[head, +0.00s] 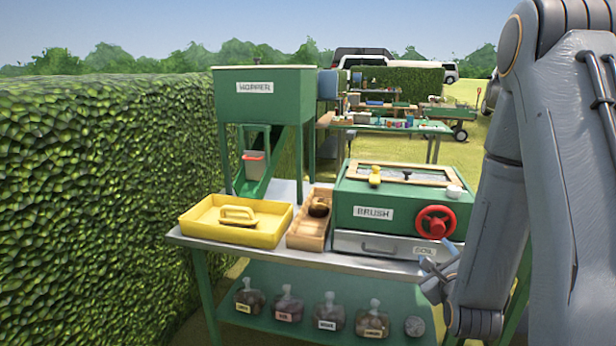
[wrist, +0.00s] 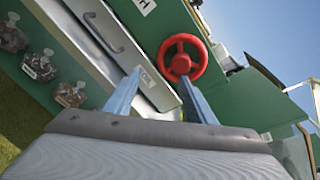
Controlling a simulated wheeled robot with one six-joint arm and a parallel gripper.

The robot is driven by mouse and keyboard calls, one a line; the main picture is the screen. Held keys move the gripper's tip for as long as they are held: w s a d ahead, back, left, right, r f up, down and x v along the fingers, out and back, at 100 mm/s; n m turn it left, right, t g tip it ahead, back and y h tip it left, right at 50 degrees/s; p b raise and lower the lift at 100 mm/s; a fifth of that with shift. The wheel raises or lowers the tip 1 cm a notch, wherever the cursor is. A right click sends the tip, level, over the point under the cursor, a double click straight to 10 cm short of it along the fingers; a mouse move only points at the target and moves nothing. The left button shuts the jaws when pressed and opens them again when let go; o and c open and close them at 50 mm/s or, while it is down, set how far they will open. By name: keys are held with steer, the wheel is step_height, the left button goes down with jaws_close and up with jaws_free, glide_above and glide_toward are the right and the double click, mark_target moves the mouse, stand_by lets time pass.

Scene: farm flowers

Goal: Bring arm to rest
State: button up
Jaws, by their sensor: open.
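My gripper (head: 437,271) is in front of the right end of the workbench, close to the drawer (head: 390,247) and below the red handwheel (head: 435,222) in the head view. In the wrist view the two fingers of my gripper (wrist: 160,93) are spread apart with nothing between them. The red handwheel (wrist: 184,58) shows beyond the fingertips there, and the drawer (wrist: 105,45) lies to the left. I cannot tell whether a finger touches the bench or drawer. My arm fills the right side of the head view.
The metal bench top (head: 270,253) holds a yellow tray (head: 210,228), a wooden box (head: 306,236) and the green brush machine (head: 352,196). A green hopper (head: 262,105) stands behind. Several labelled bags (head: 330,312) sit on the lower shelf. A hedge (head: 95,190) closes the left; grass lies right of the bench.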

steer(key=s+a+f+n+g+y, duration=0.3)
steer(key=s+a+n+g, duration=0.5)
steer(key=n, duration=0.7)
steer(key=s+a+r+n+g, duration=0.2)
steer(key=s+a+n+g, duration=0.1)
steer(key=s+n, duration=0.4)
steer(key=s+a+r+n+g, duration=0.2)
steer(key=s+a+n+g, duration=0.2)
steer(key=s+n, duration=0.3)
steer(key=shift+s+a+n+y, duration=0.35)
steer(key=shift+s+a, duration=0.2)
steer(key=shift+s, duration=0.5)
